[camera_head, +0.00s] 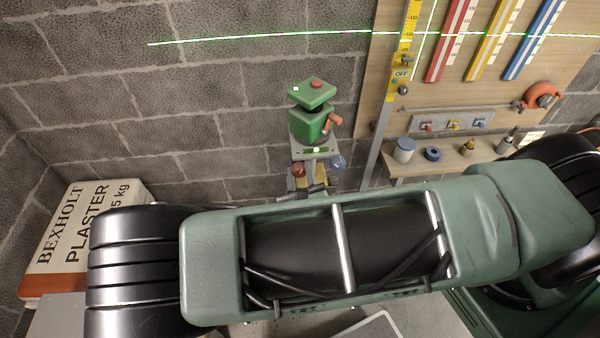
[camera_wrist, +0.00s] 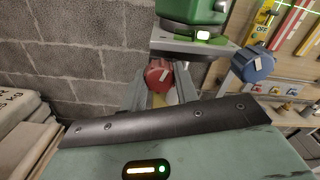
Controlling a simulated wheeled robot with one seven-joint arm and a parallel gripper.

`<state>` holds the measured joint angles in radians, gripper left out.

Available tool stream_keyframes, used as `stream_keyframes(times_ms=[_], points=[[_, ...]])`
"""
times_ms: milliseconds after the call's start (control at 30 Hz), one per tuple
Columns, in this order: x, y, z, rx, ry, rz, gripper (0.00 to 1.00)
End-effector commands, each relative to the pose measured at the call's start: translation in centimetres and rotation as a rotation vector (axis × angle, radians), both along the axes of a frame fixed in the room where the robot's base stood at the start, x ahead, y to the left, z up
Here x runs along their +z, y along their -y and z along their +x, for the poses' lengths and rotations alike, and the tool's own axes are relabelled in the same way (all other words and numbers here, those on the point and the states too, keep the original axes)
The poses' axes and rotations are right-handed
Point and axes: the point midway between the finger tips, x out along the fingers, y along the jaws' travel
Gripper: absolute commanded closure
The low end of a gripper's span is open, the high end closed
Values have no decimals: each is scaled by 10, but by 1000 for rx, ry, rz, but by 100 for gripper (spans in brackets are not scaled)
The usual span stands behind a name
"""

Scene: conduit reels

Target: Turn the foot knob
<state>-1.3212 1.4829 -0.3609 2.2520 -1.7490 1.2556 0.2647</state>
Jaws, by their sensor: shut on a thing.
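A green laser level (camera_head: 313,122) with a red top button stands on a grey platform (camera_head: 316,150) by the block wall. Under the platform are a red foot knob (camera_head: 299,170) on the left and a blue foot knob (camera_head: 338,162) on the right. In the wrist view the red knob (camera_wrist: 158,75) bears a pale mark, and the blue knob (camera_wrist: 252,64) stands apart to the right. My gripper (camera_wrist: 159,84) is at the red knob, with grey fingers on either side, shut on it. My wrist's dark plate hides the fingers' lower parts.
A plaster bag (camera_head: 85,235) lies at the left. At the right, a wooden board (camera_head: 480,90) carries coloured rulers, with a shelf (camera_head: 450,160) of small jars below. A yellow level staff (camera_head: 405,60) stands before the board. Green laser lines cross the wall and board.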

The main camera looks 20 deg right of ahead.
Motion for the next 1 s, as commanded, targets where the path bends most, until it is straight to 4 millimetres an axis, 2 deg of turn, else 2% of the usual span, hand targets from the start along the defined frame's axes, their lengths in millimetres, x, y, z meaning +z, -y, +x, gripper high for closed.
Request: stream_keyframes(times_ms=[167,200,267,533,667,767,1000], points=[[0,0,0,0,0,2,93],[0,0,0,0,0,2,62],[0,0,0,0,0,2,48],[0,0,-1,0,1,3,48],[-2,-4,-8,2,-1,3,48],[-3,-8,-21,3,0,4,48],[-4,-26,-73,5,-1,6,48]])
